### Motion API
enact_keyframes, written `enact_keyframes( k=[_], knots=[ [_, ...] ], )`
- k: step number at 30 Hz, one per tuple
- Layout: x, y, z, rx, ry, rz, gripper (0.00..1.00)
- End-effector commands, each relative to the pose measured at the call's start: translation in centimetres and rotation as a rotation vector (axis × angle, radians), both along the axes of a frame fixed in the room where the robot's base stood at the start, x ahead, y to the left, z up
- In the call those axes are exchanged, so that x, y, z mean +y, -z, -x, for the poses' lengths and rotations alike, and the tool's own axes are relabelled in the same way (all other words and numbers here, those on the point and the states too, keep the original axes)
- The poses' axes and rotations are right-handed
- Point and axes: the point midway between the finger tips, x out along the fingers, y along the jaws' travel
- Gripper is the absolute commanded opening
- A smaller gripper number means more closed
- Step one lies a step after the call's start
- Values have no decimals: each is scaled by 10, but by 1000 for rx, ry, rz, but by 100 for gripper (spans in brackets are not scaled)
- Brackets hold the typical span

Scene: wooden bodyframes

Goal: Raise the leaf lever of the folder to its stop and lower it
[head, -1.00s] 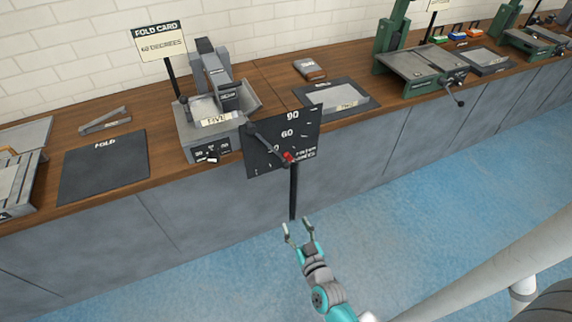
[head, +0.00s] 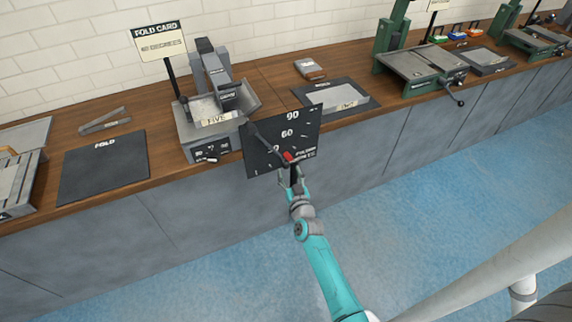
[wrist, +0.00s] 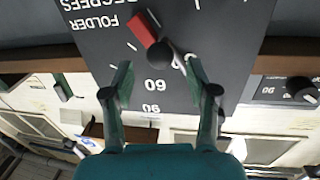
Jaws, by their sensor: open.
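The grey folder (head: 190,140) stands on the bench edge with its upright leaf part and a plate reading FIVE. A black dial plate (head: 285,130) marked 60 and 90 stands at its right. The dark leaf lever (head: 266,139) slopes down across the dial to a red piece (head: 288,156) near the lower marks. My gripper (head: 291,174) is open, just below the lever's end. In the wrist view, the open fingers (wrist: 158,70) lie either side of a dark round knob (wrist: 160,54) beside the red piece (wrist: 145,28). I cannot tell whether they touch it.
A FOLD CARD sign (head: 160,45) reading 60 degrees stands behind the folder. A dark FOLD mat (head: 105,168) lies left of it, and another dark mat (head: 355,97) lies right. A green machine (head: 420,65) stands farther right. The blue floor in front is clear.

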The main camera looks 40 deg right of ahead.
Motion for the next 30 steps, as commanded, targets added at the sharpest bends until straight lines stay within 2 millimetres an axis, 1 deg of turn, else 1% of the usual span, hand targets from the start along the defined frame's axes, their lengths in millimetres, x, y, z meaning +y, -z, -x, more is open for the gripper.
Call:
enact_keyframes(
  k=[1,3,9,14,22,23,24,26,27,29,30],
  knots=[
    [-4,-1,-8,-1,0,0,58],
    [-9,-1,-18,-2,0,1,58],
    [-17,0,-36,-1,0,0,58],
    [-20,0,-43,0,0,0,58],
    [-21,0,-44,0,0,0,58],
    [-21,0,-44,0,0,0,56],
    [-21,0,-44,0,0,0,46],
    [-21,0,-44,0,0,0,31],
    [-21,0,-44,0,0,0,21],
    [-21,0,-44,0,0,0,6],
    [-21,0,-44,0,0,0,0]
  ],
)
